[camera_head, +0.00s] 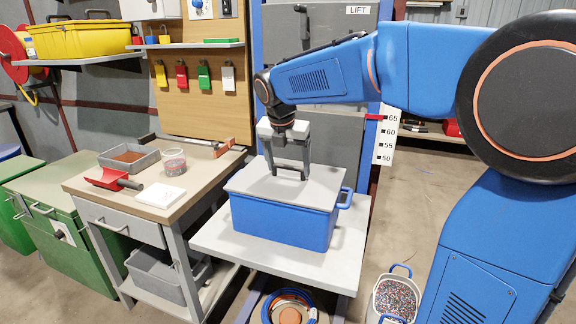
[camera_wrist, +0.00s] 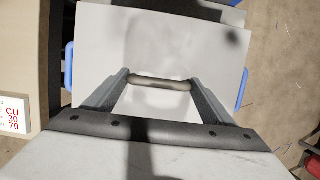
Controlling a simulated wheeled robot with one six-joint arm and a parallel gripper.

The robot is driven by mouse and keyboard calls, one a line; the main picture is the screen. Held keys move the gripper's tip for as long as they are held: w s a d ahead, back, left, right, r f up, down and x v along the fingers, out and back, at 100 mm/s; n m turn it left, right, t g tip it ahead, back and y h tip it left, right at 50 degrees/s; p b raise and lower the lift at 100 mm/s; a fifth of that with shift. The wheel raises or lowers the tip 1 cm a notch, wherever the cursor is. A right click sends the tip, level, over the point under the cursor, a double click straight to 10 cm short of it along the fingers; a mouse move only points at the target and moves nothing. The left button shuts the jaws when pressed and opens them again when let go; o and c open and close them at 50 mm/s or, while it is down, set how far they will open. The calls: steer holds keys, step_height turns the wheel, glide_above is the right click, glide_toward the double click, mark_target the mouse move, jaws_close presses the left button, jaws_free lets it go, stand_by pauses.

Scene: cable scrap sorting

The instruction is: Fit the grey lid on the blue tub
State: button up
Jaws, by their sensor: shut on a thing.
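The blue tub (camera_head: 280,222) stands on a pale stand. The grey lid (camera_head: 322,184) lies flat over the tub's top and covers its opening. I cannot tell whether it is fully seated or slightly above the rim. In the wrist view the lid (camera_wrist: 165,40) fills the middle, with a blue tub handle showing past its left and right edges. My gripper (camera_head: 288,172) points down over the lid. Its fingers are shut on the lid's bar handle (camera_wrist: 160,83), one at each end. The tub's inside is hidden.
The pale stand (camera_head: 215,240) has a narrow free margin around the tub. A workbench (camera_head: 95,172) at left holds a grey tray (camera_head: 128,158), a clear cup (camera_head: 173,160), a red scoop (camera_head: 105,180) and a white card. A bucket of scrap (camera_head: 396,298) stands on the floor at right.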

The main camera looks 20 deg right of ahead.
steer(key=o, duration=1.7)
steer(key=v, duration=1.6)
steer(key=s+d+f+m, duration=0.3)
steer(key=s+f+m, duration=0.5)
steer(key=s+m, duration=0.1)
steer(key=s+d+f+m+t+y, duration=0.1)
steer(key=s+d+f+m, duration=0.2)
steer(key=s+f+m, duration=0.5)
steer(key=s+d+f+m+t+y, duration=0.1)
steer(key=s+d+f+m, duration=0.3)
steer(key=s+f+m, duration=0.5)
steer(key=shift+s+m, duration=1.4)
steer(key=shift+s, duration=0.2)
